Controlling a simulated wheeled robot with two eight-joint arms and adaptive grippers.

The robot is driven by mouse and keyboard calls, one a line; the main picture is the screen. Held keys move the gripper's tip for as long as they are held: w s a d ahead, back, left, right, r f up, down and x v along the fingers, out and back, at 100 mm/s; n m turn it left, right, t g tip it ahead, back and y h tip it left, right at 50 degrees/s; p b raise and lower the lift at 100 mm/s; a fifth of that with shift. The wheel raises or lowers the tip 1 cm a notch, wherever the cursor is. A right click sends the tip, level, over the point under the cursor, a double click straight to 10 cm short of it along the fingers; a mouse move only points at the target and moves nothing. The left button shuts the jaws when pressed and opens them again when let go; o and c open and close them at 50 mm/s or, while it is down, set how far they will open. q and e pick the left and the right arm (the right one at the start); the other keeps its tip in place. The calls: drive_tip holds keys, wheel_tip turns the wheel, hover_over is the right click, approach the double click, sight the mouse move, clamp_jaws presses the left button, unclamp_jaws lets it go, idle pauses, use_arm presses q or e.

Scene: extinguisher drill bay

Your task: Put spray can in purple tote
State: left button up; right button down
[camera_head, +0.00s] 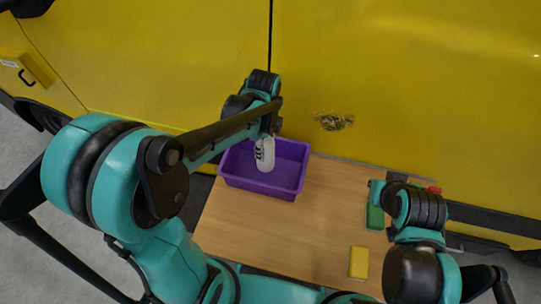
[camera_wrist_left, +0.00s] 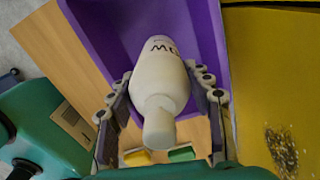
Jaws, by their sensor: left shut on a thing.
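The white spray can (camera_head: 265,155) with dark lettering is held by my left gripper (camera_head: 269,132) and hangs over the opening of the purple tote (camera_head: 245,184). In the left wrist view the can (camera_wrist_left: 160,80) sits between the two fingers of the left gripper (camera_wrist_left: 160,92), which is shut on it. The tote (camera_wrist_left: 112,35) lies beyond the can in that view. I cannot tell how far the can's lower end is from the tote floor. My right gripper is mostly hidden behind its own wrist at the table's right side, so its jaws cannot be made out.
The tote stands at the back left of the wooden table (camera_head: 290,236). A yellow block (camera_head: 359,262) lies near the front right and a green block (camera_head: 375,216) at the right. A red thing (camera_head: 434,190) shows at the right. A yellow vehicle (camera_head: 420,80) stands close behind the table.

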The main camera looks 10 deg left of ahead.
sight(266, 157)
use_arm(q)
wheel_tip(266, 157, down, 5)
drive_tip(key=shift+f+b, duration=0.1)
drive_tip(key=shift+b, duration=0.55)
drive_tip(key=shift+f, duration=0.35)
drive_tip(key=shift+f, duration=0.15)
drive_tip(key=o, duration=1.4)
drive_tip(key=shift+o, duration=0.2)
